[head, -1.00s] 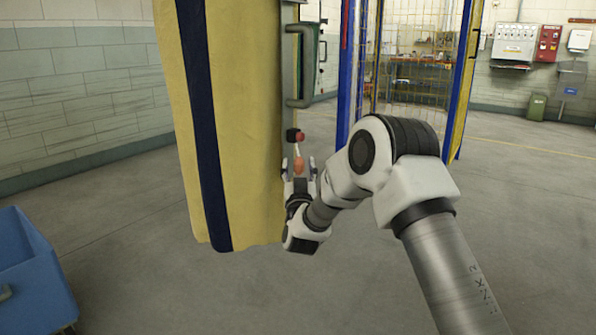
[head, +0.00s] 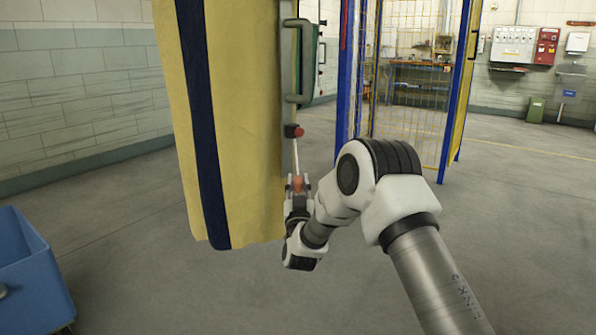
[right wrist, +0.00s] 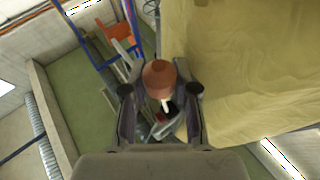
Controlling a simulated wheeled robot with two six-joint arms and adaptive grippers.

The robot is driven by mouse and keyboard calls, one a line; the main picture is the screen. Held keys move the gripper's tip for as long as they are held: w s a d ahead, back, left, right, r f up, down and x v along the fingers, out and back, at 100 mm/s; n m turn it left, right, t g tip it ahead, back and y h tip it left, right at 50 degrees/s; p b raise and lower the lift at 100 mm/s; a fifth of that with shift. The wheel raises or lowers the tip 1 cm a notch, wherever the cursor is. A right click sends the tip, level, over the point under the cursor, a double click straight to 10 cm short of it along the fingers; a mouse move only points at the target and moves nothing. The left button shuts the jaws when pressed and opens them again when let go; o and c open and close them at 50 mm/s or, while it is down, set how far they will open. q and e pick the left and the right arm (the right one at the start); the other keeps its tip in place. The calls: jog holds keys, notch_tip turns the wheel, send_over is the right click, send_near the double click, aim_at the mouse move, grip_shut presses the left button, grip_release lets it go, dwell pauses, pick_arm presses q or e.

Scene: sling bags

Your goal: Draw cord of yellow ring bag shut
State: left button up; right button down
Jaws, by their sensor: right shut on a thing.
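The yellow bag (head: 247,150) with a dark blue stripe (head: 202,140) hangs upright at left centre in the head view. Its yellow cloth (right wrist: 245,70) fills the upper right of the right wrist view. A red and black cord piece (head: 294,131) sits at the bag's right edge. A pale cord (head: 295,158) runs down from it to an orange-red knob (head: 297,182). My right gripper (head: 298,186) is shut on this knob, beside the bag's lower right edge. The knob (right wrist: 158,75) shows between the fingers in the right wrist view. My left gripper is out of view. The bag's mouth is hidden.
A grey handle-shaped bar (head: 304,60) stands out just above the cord piece. A blue bin (head: 32,265) is at lower left. A blue-framed mesh cage (head: 410,100) stands behind on the right.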

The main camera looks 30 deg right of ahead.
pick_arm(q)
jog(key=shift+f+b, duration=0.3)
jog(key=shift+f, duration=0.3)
pick_arm(e)
notch_tip(320, 180, down, 4)
jog(key=shift+f, duration=0.15)
jog(key=c, duration=1)
grip_release()
jog(key=shift+o, duration=0.7)
jog(key=shift+d+f, duration=0.1)
jog(key=shift+f, duration=0.05)
jog(key=v, duration=1.2)
jog(key=shift+r, duration=0.2)
